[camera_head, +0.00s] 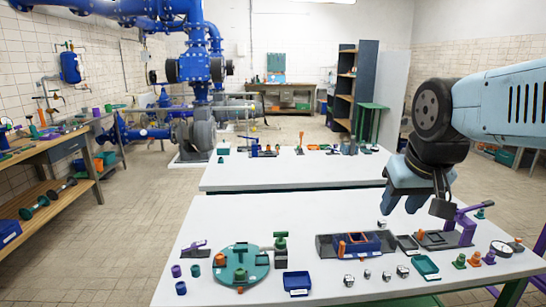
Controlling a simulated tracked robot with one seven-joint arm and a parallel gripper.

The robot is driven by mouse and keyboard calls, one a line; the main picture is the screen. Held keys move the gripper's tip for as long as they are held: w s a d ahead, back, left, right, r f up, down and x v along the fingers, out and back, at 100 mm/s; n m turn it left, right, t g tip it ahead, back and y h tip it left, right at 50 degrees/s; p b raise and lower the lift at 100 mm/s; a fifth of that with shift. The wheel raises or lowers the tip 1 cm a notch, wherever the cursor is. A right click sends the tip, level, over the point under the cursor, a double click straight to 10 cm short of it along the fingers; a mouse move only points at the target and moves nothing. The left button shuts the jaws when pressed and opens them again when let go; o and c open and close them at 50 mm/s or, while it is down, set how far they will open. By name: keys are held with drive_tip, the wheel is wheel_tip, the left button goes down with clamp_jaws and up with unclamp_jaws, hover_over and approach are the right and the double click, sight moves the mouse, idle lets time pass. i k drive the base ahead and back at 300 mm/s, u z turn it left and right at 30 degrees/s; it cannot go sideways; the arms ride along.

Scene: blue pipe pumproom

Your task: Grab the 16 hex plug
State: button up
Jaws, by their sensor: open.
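Several small silvery metal pieces, which look like hex plugs, stand on the near white table. They form a loose row in front of the grey tray: one at the left (348,281), a smaller one (367,273), and others (387,276) (402,271) to the right. Another silvery piece (382,224) sits behind the tray. Their size marks are too small to read, so I cannot tell which is the 16. My gripper (414,208) hangs from the upper right, open and pointing down, above the table's back right part. It appears empty and apart from the metal pieces.
The grey tray with a blue box (365,242) stands behind the row. A green tray (425,265) and a purple lever fixture (465,222) are to the right. A blue bin (297,283) and green turntable (240,268) are left.

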sight(387, 278)
drive_tip(key=u, duration=0.45)
drive_tip(key=k, duration=1.35)
drive_tip(key=z, duration=0.85)
drive_tip(key=i, duration=1.05)
